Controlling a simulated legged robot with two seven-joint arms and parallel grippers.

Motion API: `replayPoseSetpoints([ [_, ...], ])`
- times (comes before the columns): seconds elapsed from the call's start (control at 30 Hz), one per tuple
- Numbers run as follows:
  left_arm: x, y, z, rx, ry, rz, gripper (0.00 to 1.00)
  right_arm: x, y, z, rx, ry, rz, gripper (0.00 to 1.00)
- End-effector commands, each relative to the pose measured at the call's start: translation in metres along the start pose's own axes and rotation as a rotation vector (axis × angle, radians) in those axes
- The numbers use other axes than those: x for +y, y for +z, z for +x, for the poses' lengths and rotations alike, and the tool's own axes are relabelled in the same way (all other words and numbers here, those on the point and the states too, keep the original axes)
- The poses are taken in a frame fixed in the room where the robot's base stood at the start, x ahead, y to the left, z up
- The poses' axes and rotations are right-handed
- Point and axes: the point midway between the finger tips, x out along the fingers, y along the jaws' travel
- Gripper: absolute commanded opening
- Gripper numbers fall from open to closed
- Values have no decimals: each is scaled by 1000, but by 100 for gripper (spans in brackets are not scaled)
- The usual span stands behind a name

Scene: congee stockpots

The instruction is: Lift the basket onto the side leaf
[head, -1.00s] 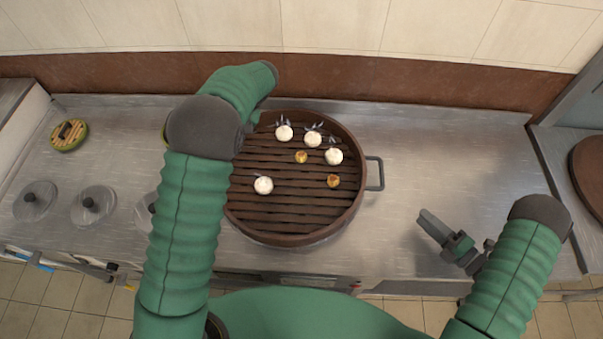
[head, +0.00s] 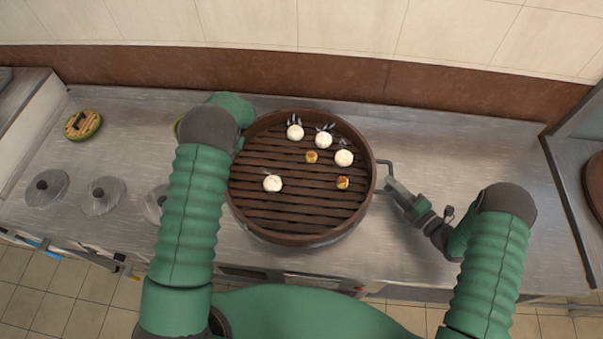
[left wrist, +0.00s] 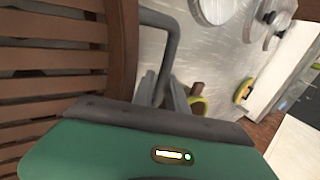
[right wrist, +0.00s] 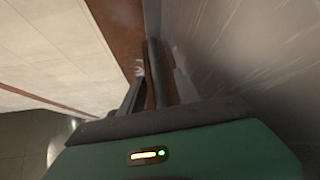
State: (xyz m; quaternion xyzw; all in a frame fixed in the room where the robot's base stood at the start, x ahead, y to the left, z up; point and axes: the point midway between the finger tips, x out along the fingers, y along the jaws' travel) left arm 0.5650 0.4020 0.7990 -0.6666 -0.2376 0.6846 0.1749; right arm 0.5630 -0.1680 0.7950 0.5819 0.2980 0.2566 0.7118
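The basket (head: 300,215) is a round dark brown slatted tray on the steel counter. Several white buns and two small yellow pieces lie in it. Its grey right handle (head: 384,165) sticks out at the right rim. My right gripper (head: 391,184) is at this handle; its fingers look apart in the right wrist view (right wrist: 154,88). My left arm hides the left handle in the head view. In the left wrist view, the grey left handle (left wrist: 168,38) runs down between the fingers of my left gripper (left wrist: 165,90), which look apart. Contact with either handle is unclear.
Steel pot lids (head: 47,188) with dark knobs sit at the left of the counter. A round green-rimmed item (head: 82,125) lies behind them. The counter (head: 490,130) is clear right of the basket. A brown round thing (head: 597,185) is at the far right edge.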

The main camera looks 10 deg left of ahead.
Motion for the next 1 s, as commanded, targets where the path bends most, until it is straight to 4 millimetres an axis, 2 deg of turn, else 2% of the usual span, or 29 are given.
replayPoseSetpoints([
  [0.27,2,1,2,-2,0,0,19,-1,1,1,-1,1,0,39],
  [0.43,2,1,1,-1,-1,0,0,-1,1,1,-1,1,1,19],
  [0.6,1,1,1,0,0,0,0,-1,0,1,-1,0,1,0],
  [1.0,0,0,1,1,-1,0,0,-2,0,1,1,-2,2,0],
])
